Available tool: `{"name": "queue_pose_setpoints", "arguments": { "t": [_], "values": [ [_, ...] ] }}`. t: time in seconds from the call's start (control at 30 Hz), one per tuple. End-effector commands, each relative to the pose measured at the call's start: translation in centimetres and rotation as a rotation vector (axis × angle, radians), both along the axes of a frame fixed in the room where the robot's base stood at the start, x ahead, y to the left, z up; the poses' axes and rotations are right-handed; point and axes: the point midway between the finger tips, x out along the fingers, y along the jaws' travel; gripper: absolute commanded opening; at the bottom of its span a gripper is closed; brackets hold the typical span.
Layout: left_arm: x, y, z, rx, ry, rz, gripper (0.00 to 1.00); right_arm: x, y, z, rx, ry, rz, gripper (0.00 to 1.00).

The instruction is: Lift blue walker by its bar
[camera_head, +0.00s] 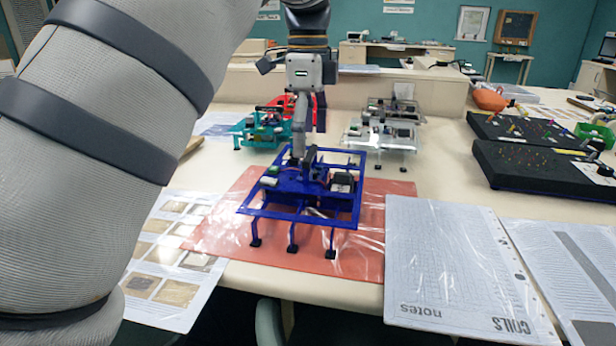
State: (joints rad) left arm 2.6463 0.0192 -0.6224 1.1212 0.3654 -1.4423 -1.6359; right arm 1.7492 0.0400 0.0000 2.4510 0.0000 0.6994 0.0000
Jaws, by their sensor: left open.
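The blue walker (285,212), a flat blue frame on several legs with dark feet, stands upright on the orange mat (210,236). Electronics and a black block sit on its top. My left gripper (300,152) points down from above, open, with its lower end at the middle of the walker's far part. The gripper overlaps the small upright parts there, so I cannot tell the bar apart or whether the fingers touch it. My right gripper is out of view.
A teal walker (262,134), a red walker (317,103) and a white walker (378,138) stand behind. Black peg boards (530,165) lie at the right. A notes sheet (450,255) and a picture sheet (160,300) flank the mat. My grey arm covers the left side.

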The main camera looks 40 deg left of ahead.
Motion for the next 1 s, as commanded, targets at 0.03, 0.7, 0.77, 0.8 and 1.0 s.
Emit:
{"name": "queue_pose_setpoints", "arguments": {
  "t": [0.03,0.7,0.77,0.8,1.0],
  "values": [
    [0.0,0.0,-0.5,0.001,0.000,0.000,0.88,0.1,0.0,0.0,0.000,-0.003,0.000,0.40],
    [0.2,0.1,-6.2,0.001,-0.002,0.001,0.63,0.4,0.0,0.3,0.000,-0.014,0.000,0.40],
    [0.2,0.1,-6.2,0.001,-0.002,0.001,0.50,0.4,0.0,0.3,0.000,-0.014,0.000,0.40],
    [0.2,0.1,-6.2,0.000,-0.001,0.001,0.41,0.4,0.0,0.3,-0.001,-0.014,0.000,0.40],
    [0.2,0.1,-6.3,0.000,-0.001,0.001,0.35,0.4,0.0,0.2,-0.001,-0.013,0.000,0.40]
  ]
}}
